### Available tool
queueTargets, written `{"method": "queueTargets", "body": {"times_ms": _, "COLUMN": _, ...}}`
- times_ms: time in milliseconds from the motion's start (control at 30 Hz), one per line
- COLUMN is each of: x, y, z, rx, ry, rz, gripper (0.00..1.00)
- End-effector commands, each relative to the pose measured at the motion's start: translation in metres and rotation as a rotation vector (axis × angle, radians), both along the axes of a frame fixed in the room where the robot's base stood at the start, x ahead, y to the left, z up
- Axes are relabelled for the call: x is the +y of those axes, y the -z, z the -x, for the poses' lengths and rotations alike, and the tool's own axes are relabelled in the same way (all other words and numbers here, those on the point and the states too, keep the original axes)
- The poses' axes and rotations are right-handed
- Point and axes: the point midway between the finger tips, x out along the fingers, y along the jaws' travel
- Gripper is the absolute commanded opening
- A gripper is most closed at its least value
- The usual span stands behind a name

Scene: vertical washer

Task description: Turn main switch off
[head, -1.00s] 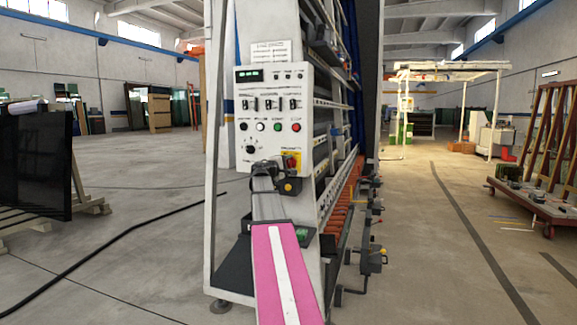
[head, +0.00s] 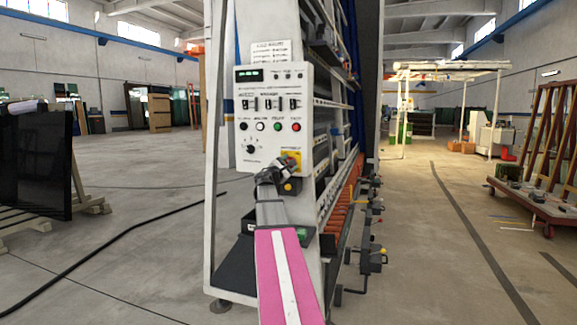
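A white control panel (head: 268,108) stands on the front of the tall washer. At its lower right is the main switch's yellow plate (head: 291,158). The switch's red knob is not clearly visible, and my gripper covers the plate's lower part. My gripper (head: 284,165) is at the panel's lower right corner, in front of the switch or against it. I cannot tell whether it touches the knob. Its dark fingers are small and overlap the plate, so their opening is unclear.
Above the switch is a row of push buttons, including a green one (head: 277,126) and a red one (head: 296,126). A black rotary knob (head: 251,149) sits to the left. The washer's rollers (head: 340,205) run back on the right. Open floor lies at both sides.

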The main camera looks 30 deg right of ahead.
Motion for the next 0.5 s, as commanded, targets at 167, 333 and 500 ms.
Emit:
{"method": "queueTargets", "body": {"times_ms": 167, "x": 0.0008, "y": 0.0013, "z": 0.0003, "rx": 0.010, "ry": -0.002, "rz": 0.005, "gripper": 0.32}}
{"method": "queueTargets", "body": {"times_ms": 333, "x": 0.0008, "y": 0.0013, "z": 0.0003, "rx": 0.011, "ry": -0.002, "rz": 0.006, "gripper": 0.32}}
{"method": "queueTargets", "body": {"times_ms": 500, "x": 0.0007, "y": 0.0015, "z": 0.0004, "rx": 0.010, "ry": -0.002, "rz": 0.005, "gripper": 0.72}}
